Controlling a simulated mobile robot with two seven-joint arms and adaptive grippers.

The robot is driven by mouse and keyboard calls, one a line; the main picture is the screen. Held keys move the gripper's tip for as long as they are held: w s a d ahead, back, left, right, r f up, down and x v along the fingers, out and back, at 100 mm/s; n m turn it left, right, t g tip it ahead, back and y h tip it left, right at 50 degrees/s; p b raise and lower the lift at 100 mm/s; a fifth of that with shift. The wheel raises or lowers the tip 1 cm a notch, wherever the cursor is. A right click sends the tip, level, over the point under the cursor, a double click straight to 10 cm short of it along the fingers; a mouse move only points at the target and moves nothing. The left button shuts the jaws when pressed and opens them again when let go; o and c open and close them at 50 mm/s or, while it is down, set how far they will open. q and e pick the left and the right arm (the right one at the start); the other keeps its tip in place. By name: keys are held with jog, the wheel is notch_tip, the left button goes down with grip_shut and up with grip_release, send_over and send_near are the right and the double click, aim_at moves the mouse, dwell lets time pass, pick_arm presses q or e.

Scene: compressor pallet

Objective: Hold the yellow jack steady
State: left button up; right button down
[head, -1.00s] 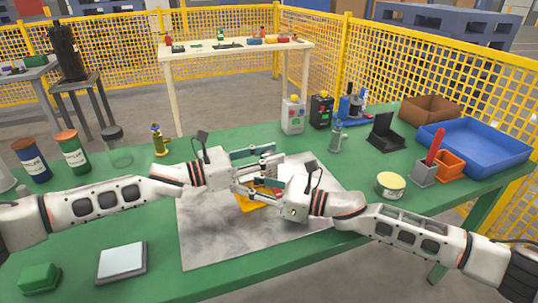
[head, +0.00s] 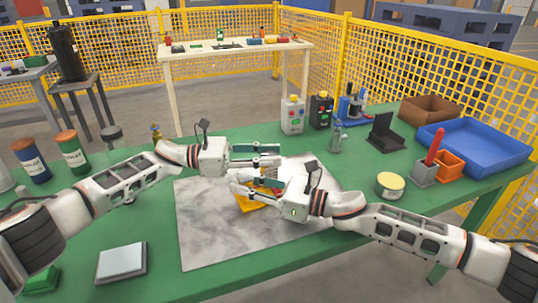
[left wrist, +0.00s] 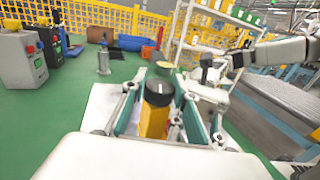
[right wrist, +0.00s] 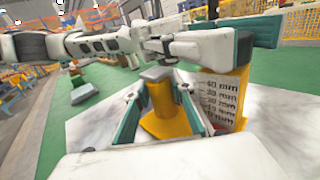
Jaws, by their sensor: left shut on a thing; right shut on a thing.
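The yellow jack (head: 251,204) stands on the grey marbled plate; the grippers largely hide it in the head view. In the right wrist view it has a flared yellow foot (right wrist: 166,122) and a grey top. My right gripper (head: 236,183) is shut on it, fingers either side of its body. My left gripper (head: 278,156) is above and shut on a yellow block with a black top (left wrist: 157,105). In the right wrist view, a yellow block with a millimetre scale (right wrist: 222,98) sits under the left fingers; it appears to be that block.
The plate (head: 215,245) lies on a green table. A blue tray (head: 470,150), an orange bin (head: 449,163) and a round tin (head: 390,185) are at the right. A flat grey scale (head: 121,262) is at the front left. Bottles (head: 72,152) stand at the back left.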

pick_arm(q)
jog(key=shift+r, duration=0.2)
jog(key=o, duration=1)
jog(key=shift+o, duration=0.6)
jog(key=shift+f, duration=0.15)
jog(key=a, duration=1.2)
jog(key=shift+o, duration=0.2)
